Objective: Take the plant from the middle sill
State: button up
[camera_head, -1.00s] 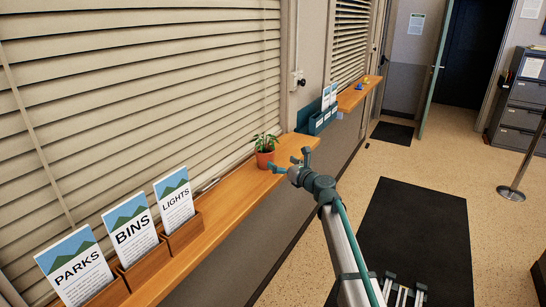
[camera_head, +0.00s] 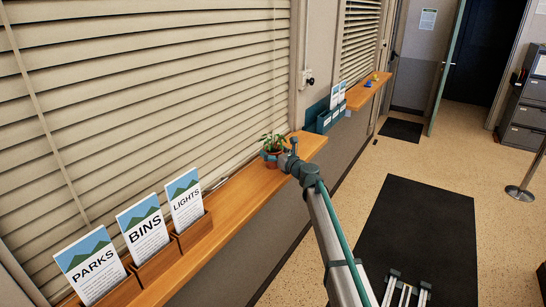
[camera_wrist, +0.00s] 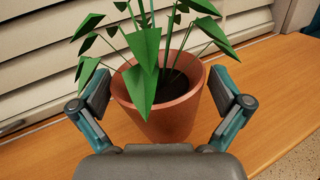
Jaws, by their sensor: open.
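The plant is a leafy green plant (camera_head: 272,139) in a terracotta pot, standing upright on the wooden sill (camera_head: 232,201) below the closed blinds. In the wrist view the pot (camera_wrist: 172,118) stands between the two fingers of my gripper (camera_wrist: 165,97), with dark soil and large leaves showing above its rim. The fingers are open, one on each side of the pot, and a gap shows beside it. In the head view my gripper (camera_head: 275,156) is at the pot and partly covers it.
Wooden holders with PARKS (camera_head: 91,265), BINS (camera_head: 143,233) and LIGHTS (camera_head: 185,199) leaflets stand on the sill's near part. A teal leaflet rack (camera_head: 318,119) is beyond the plant. A farther sill (camera_head: 368,93) holds small items.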

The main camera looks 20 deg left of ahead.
jog(key=shift+a, duration=0.1)
jog(key=shift+c, duration=0.3)
jog(key=c, duration=1.3)
jog(key=shift+c, duration=0.5)
jog(key=shift+r, duration=0.15)
